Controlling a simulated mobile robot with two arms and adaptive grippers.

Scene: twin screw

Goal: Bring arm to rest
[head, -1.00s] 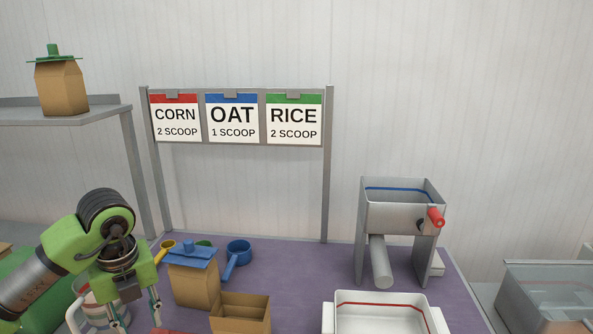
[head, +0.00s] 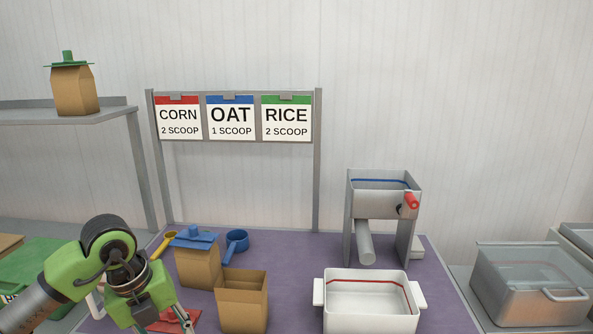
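My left arm comes in from the lower left. Its gripper (head: 165,326) is at the bottom edge, over the left front of the purple mat (head: 300,255). One finger shows pointing down, spread outward, and the gripper looks open; its tips are partly out of frame. A flat red thing (head: 178,320) lies just behind that finger; I cannot tell if they touch. My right arm and gripper are not in view.
Near the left gripper stand a blue-topped paper bag (head: 197,266), an open bag (head: 243,302), a yellow scoop (head: 164,243) and a blue scoop (head: 236,242). A white tray (head: 318,292), a grey hopper (head: 383,205) and a lidded bin (head: 530,290) stand rightward.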

